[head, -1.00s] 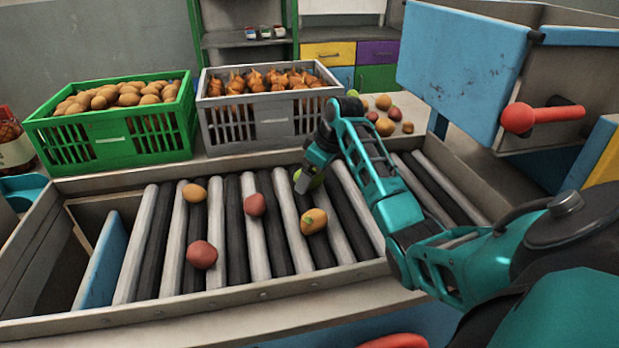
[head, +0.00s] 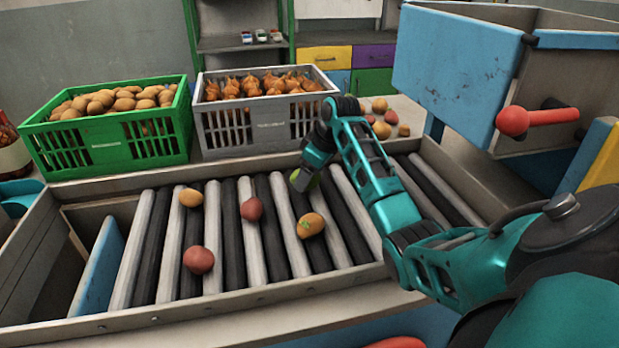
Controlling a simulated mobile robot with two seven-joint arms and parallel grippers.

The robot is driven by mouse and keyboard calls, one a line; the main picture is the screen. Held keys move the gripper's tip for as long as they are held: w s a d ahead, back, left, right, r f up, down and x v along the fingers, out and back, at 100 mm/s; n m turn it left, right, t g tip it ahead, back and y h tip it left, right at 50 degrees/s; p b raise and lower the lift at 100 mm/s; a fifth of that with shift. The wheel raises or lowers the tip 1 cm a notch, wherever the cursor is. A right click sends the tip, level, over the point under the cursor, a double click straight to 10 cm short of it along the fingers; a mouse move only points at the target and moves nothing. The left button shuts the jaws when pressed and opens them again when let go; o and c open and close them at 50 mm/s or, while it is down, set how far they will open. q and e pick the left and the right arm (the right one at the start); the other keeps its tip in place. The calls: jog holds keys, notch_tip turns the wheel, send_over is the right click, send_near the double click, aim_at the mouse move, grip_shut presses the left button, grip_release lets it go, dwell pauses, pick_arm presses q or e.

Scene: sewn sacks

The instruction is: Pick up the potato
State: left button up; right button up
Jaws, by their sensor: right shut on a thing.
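My right gripper (head: 304,180) reaches in from the right over the roller table and is shut on a green roundish potato (head: 317,180), mostly hidden by the gripper. I cannot tell whether it is clear of the rollers. Other potatoes lie loose on the rollers: a yellow-brown one (head: 190,198) at the left, a red one (head: 251,209) in the middle, a bigger red one (head: 198,260) nearer the front. An orange-brown one with a green sprout or patch (head: 310,225) lies just in front of the gripper. My left gripper is out of view.
A green crate (head: 100,150) of brown potatoes and a grey crate (head: 265,125) of orange-brown produce stand behind the table's metal rim (head: 240,300). Several loose potatoes (head: 382,130) lie behind my right arm. A blue bin with a red handle (head: 530,119) stands at the right.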

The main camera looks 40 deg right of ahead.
notch_tip(320, 180, up, 19)
dwell(0.6)
